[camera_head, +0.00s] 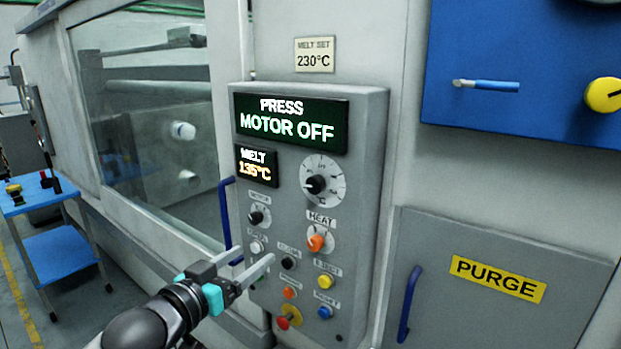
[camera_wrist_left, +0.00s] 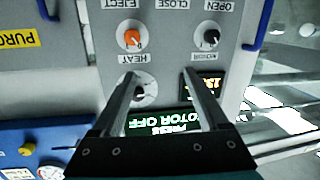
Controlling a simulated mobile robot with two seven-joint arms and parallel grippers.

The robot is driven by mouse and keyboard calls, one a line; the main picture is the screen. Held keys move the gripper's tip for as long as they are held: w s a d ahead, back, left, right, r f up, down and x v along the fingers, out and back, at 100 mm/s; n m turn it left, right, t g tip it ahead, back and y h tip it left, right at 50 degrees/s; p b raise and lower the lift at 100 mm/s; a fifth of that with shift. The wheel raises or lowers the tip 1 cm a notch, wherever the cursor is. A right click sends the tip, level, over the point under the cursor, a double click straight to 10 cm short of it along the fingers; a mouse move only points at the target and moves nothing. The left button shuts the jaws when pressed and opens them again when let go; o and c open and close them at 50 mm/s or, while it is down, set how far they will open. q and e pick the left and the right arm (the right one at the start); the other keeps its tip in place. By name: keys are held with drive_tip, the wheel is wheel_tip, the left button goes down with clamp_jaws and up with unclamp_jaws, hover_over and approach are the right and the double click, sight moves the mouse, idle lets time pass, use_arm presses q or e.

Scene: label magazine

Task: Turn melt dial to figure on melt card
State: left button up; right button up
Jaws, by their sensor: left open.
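The melt dial (camera_head: 316,184) is a black knob on a round white scale at the upper right of the grey control panel. It also shows in the left wrist view (camera_wrist_left: 140,92), partly behind a finger. The melt card (camera_head: 315,55) above the panel reads "MELT SET 230°C". The melt display (camera_head: 257,166) reads 135°C in orange. My left gripper (camera_head: 257,262) is open and empty in front of the lower left of the panel, below the dial and apart from it. In the left wrist view its fingers (camera_wrist_left: 160,78) point at the panel. My right gripper is not in view.
The panel screen (camera_head: 291,122) reads "PRESS MOTOR OFF". Below the dial are the orange heat knob (camera_head: 316,242), the black motor knob (camera_head: 257,217) and several buttons. Blue handles (camera_head: 409,303) stick out on both sides. A blue cart (camera_head: 45,200) stands at left.

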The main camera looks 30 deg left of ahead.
use_arm(q)
drive_tip(key=s+d+r+m+t+h+p, duration=0.15)
drive_tip(key=d+r, duration=0.25)
drive_tip(key=r, duration=0.5)
drive_tip(key=b, duration=1.1)
approach(313, 187)
drive_tip(key=shift+w+r+p, duration=0.15)
drive_tip(key=shift+w+p, duration=0.75)
drive_tip(key=shift+w, duration=1.05)
drive_tip(key=shift+w+r+p, duration=0.2)
drive_tip(key=shift+w+p, duration=0.65)
drive_tip(key=shift+w, duration=1.1)
drive_tip(key=shift+w+f, duration=0.1)
drive_tip(key=shift+w, duration=0.65)
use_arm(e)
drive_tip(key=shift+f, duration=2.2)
use_arm(q)
clamp_jaws()
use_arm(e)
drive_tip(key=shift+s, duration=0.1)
